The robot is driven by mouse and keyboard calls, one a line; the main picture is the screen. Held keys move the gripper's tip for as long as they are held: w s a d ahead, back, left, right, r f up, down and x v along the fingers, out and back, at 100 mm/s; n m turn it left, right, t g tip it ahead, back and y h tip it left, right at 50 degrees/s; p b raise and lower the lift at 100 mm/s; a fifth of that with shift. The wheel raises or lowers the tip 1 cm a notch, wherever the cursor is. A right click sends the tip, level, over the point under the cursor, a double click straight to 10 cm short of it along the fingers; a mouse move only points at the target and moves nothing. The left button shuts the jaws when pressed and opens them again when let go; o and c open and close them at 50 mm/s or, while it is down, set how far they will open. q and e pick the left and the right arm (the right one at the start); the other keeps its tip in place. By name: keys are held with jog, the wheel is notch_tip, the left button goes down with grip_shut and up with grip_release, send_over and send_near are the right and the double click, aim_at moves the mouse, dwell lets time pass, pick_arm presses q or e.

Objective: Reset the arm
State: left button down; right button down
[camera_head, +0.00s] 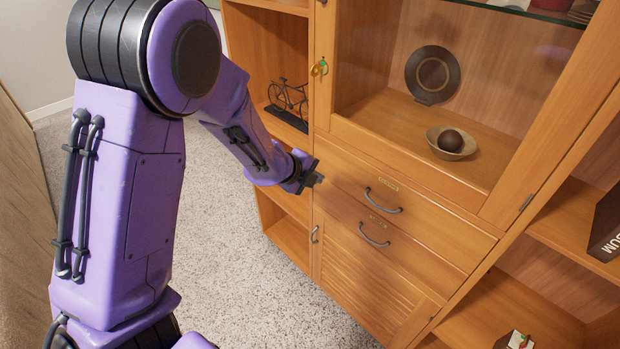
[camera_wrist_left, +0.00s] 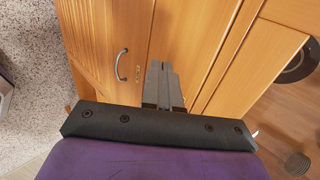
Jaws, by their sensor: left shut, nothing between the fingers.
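My left arm is purple with black joints and fills the left of the head view. My left gripper (camera_head: 314,179) is at the front of a wooden cabinet (camera_head: 325,150), near the left end of the upper drawer. Its fingers also show in the left wrist view (camera_wrist_left: 163,68), close together and empty, with the cabinet front behind them. I cannot tell whether the fingertips touch the wood. My right gripper does not show in either view.
The upper drawer (camera_head: 400,193) and lower drawer (camera_head: 385,235) are closed. A bicycle model (camera_head: 287,100) stands on a left shelf. A bowl with a dark ball (camera_head: 451,142) and a dark plate (camera_head: 433,75) sit in the upper compartment. Carpet (camera_head: 235,250) lies clear before the cabinet.

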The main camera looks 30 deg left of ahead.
pick_arm(q)
jog(key=s+f+n+g+y+b, duration=0.1)
jog(key=s+f+n+y+b, duration=0.15)
jog(key=s+f+n, duration=0.75)
jog(key=s+f+n+g+y+b, duration=0.1)
jog(key=s+f+n+y, duration=0.2)
jog(key=s+f+n, duration=0.75)
jog(key=s+d+f+n+g+b, duration=0.1)
jog(key=s+f+n+g, duration=0.3)
jog(key=s+f, duration=0.6)
jog(key=s+n, duration=0.2)
jog(key=shift+s+f+n, duration=0.35)
jog(key=shift+f, duration=0.05)
